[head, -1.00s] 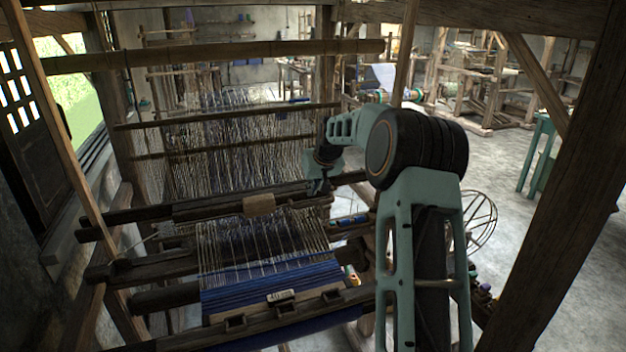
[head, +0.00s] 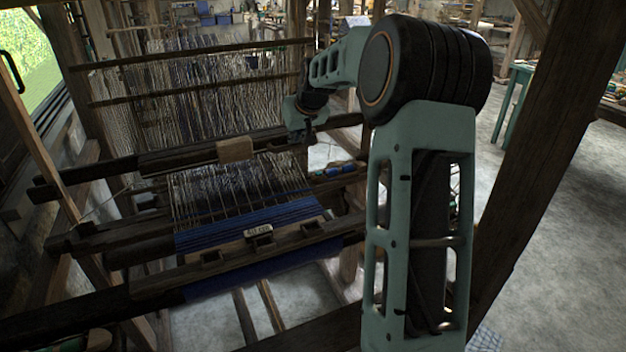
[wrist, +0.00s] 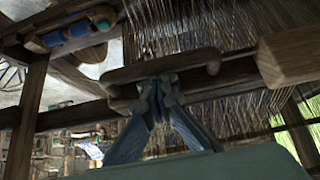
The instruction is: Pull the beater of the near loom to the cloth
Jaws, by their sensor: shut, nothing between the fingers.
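The near loom's beater (head: 190,158) is a dark wooden bar with a paler block (head: 235,149) at its middle. It lies across the warp, apart from the blue cloth (head: 250,229), with a stretch of bare threads between. My gripper (head: 303,137) is at the bar's right part, right of the pale block. In the wrist view my gripper (wrist: 158,84) is shut and empty, its fingertips overlapping a dark wooden rail (wrist: 125,73). I cannot tell whether they touch it. The pale block (wrist: 292,55) shows at the right there.
The cloth beam (head: 210,257) crosses in front of the cloth. A thick slanting post (head: 555,150) stands at right. Small coloured bobbins (head: 335,171) lie right of the warp. A green table (head: 515,90) stands beyond, with open floor (head: 560,200) around it.

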